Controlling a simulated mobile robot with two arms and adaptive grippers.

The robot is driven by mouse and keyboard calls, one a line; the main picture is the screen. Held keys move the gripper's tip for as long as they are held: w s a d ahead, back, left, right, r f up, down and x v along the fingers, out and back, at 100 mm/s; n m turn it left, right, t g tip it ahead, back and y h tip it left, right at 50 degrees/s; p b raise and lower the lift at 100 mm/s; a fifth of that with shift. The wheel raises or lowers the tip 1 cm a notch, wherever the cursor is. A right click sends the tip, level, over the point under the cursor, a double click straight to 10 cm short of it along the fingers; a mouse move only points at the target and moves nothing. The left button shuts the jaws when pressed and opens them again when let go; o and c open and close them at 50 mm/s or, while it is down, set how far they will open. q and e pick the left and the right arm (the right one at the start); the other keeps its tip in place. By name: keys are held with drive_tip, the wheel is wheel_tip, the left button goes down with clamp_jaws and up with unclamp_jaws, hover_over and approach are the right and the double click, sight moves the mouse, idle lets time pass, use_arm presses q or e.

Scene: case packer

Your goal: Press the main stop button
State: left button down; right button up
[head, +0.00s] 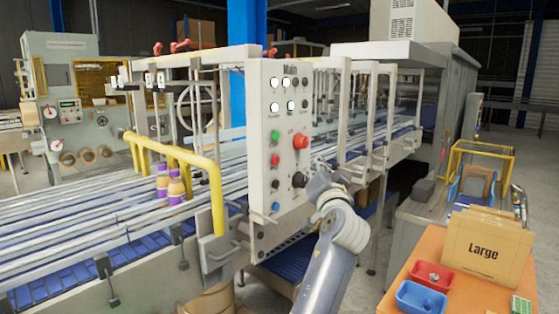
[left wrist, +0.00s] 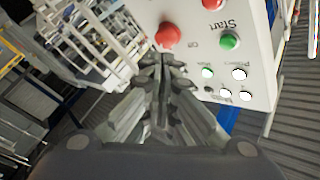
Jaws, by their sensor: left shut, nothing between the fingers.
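The control panel (head: 284,215), labelled Main at the top, is a pale upright plate on the machine. A large red mushroom button (head: 301,142) stands out from its right side. My left gripper (head: 318,166) is at the panel, just below and right of this button, shut and empty. In the left wrist view the shut fingertips (left wrist: 163,62) point toward the panel, close to the red button (left wrist: 168,36), which shows just beyond them. I cannot tell whether they touch. My right gripper is not in view.
The panel also has a green button (head: 275,134), a small red button (head: 275,160), a blue button (head: 276,206) and a black knob (head: 299,180). A yellow rail (head: 215,185) stands left of it. An orange table (head: 405,270) with a Large box (head: 486,242) is at right.

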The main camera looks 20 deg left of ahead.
sight(275, 161)
use_arm(q)
drive_tip(key=w+a+p, duration=0.2)
drive_tip(key=w+a, duration=0.1)
drive_tip(key=a, duration=0.5)
drive_tip(key=shift+a+p, duration=0.15)
drive_tip(key=shift+p, duration=0.15)
idle(0.6)
drive_tip(key=shift+a, duration=0.15)
idle(0.8)
drive_tip(key=shift+w+a, duration=0.15)
drive_tip(key=shift+a, duration=0.05)
